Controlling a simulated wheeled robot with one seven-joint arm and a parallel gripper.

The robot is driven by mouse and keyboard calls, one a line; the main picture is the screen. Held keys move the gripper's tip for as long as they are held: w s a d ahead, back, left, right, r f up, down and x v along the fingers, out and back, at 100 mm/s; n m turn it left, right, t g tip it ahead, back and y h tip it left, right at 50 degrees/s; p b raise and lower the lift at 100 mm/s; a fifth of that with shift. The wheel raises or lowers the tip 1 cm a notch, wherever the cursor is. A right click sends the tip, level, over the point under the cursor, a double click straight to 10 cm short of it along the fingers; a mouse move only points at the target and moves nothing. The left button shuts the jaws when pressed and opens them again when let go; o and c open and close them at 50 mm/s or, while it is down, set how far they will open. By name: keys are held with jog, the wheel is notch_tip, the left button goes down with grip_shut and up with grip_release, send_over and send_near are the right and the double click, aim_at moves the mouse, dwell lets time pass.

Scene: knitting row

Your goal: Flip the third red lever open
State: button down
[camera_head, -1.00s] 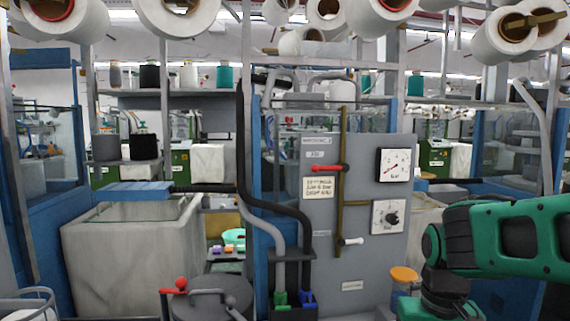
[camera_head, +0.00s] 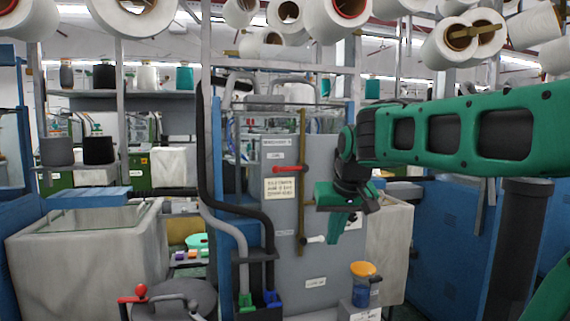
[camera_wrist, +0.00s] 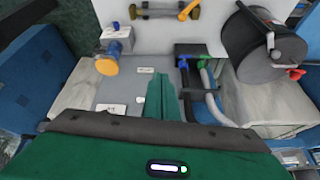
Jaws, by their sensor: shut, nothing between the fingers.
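A red lever (camera_head: 285,169) juts left from a brown vertical pipe (camera_head: 302,190) on the grey machine panel (camera_head: 280,255). A white-handled lever (camera_head: 314,239) sits lower on the same pipe. A separate red handle (camera_head: 135,297) with a ball knob is on a round grey pot at the bottom left; it also shows in the wrist view (camera_wrist: 297,74). I cannot tell which lever is the third. My gripper (camera_head: 335,242) is shut and empty, pointing down in front of the panel's right side, right of the white lever. In the wrist view its green fingers (camera_wrist: 161,80) are together.
Black and grey hoses (camera_head: 232,215) run down the panel's left. A pale stone-like bin (camera_head: 85,250) stands left. Yarn cones (camera_head: 335,18) hang overhead.

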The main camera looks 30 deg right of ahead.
jog(key=w+r+n+t, duration=0.1)
jog(key=w+r+t, duration=0.2)
jog(key=w+r, duration=0.5)
jog(key=w+r+n+t+h, duration=0.1)
jog(key=w+r, duration=0.7)
jog(key=r, duration=0.8)
jog(key=shift+w+t, duration=0.3)
jog(key=shift+t, duration=0.6)
jog(key=shift+d, duration=0.1)
send_over(290, 169)
jog(key=s+a, duration=0.2)
jog(key=s, duration=0.1)
notch_tip(290, 169, down, 5)
jog(key=shift+w+f, duration=0.25)
jog(key=shift+f, duration=0.5)
jog(key=shift+w+f, duration=0.3)
jog(key=shift+f, duration=0.4)
jog(key=shift+w+f, duration=0.25)
jog(key=shift+f, duration=0.5)
